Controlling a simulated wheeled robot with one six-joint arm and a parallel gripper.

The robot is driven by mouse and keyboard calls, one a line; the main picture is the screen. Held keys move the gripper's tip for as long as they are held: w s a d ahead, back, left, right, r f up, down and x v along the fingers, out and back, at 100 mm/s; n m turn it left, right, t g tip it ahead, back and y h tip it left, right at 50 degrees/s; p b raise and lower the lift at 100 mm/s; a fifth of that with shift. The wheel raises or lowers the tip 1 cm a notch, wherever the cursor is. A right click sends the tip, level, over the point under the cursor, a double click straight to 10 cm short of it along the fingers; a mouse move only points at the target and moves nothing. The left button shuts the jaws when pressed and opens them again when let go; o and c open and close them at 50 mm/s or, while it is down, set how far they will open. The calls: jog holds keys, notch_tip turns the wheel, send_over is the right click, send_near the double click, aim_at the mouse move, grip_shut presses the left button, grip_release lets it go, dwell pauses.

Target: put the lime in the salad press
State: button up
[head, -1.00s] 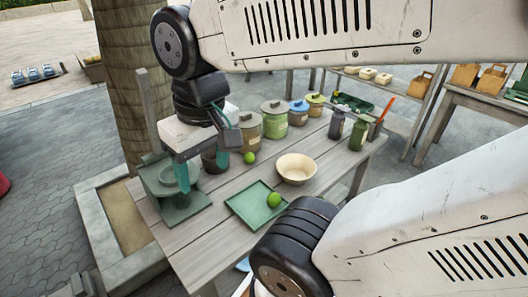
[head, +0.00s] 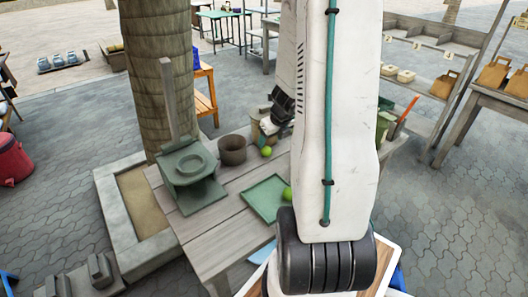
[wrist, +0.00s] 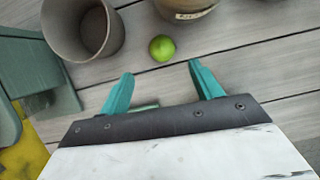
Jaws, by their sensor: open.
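The lime (head: 266,151) is a small bright green ball on the table boards, beside a brown clay pot (head: 232,150). In the wrist view the lime (wrist: 162,48) lies just beyond my fingertips, roughly midway between them and apart from both. My gripper (wrist: 161,69) is open and empty, with two teal fingers. In the head view my arm hides most of it. The salad press (head: 188,166) is a dark green stand with a round ring at the table's left end; part of it (wrist: 30,75) shows at the wrist view's left edge.
The clay pot (wrist: 83,28) stands left of the lime in the wrist view, and another pot (wrist: 185,6) stands close behind it. A green tray (head: 262,198) with another green round fruit (head: 287,193) lies in front. A tree trunk (head: 160,70) rises behind the press.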

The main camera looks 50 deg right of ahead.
aim_at(267, 148)
jog(key=shift+w+d+f+m, duration=0.15)
jog(key=shift+f, duration=0.4)
jog(key=shift+w+d+f+m, duration=0.1)
jog(key=shift+d+f+m, duration=0.05)
jog(key=shift+f, duration=0.35)
jog(key=shift+w+x, duration=0.15)
jog(key=shift+x, duration=1.3)
jog(key=shift+w+x, duration=0.2)
jog(key=shift+x, duration=1.25)
jog(key=shift+d+r, duration=0.1)
jog(key=shift+r, duration=0.05)
jog(key=c, duration=1.1)
jog(key=shift+c, duration=0.2)
